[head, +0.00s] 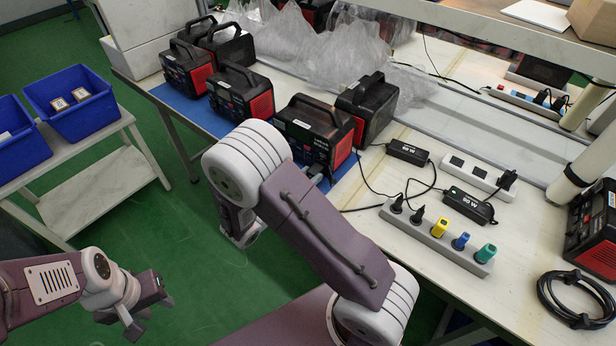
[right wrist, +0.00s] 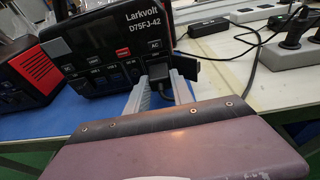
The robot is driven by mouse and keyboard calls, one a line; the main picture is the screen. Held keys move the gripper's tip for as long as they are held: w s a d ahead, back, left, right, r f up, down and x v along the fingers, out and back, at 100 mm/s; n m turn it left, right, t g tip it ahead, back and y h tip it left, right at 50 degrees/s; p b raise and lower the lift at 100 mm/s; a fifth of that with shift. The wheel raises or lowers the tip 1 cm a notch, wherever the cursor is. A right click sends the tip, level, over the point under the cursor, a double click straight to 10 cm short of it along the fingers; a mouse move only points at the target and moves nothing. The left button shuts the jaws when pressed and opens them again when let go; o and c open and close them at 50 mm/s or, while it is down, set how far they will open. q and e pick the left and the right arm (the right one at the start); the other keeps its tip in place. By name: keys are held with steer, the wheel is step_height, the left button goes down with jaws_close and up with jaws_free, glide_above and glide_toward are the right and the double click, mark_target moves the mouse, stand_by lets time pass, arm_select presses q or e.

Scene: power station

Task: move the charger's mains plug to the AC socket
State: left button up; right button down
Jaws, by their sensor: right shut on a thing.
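The power station (right wrist: 110,50), black and marked Larkvolt, faces me in the right wrist view, with AC labels on its front. It also stands at the mat's right end in the head view (head: 310,132). My right gripper (right wrist: 160,84) is shut on a dark plug (right wrist: 159,72) close to the front, below an AC label. I cannot tell whether its pins are in a socket. A dark flap (right wrist: 187,68) stands out beside it. Two black chargers, the near one (head: 469,205) and the far one (head: 408,152), lie on the bench with cables. My left gripper (head: 148,305) is open and empty, away from the bench.
A white power strip (head: 476,177) holds a black plug at its right end. A grey rack (head: 437,238) in front holds several coloured plugs. More power stations (head: 240,92) stand to the left, beside crumpled clear plastic (head: 290,42). A coiled cable (head: 575,298) lies at right.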

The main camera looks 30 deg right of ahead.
steer(key=shift+d, duration=0.15)
steer(key=c, duration=1)
jaws_free()
steer(key=shift+w, duration=0.1)
steer(key=p+v, duration=0.1)
steer(key=v, duration=0.8)
steer(key=shift+p, duration=0.3)
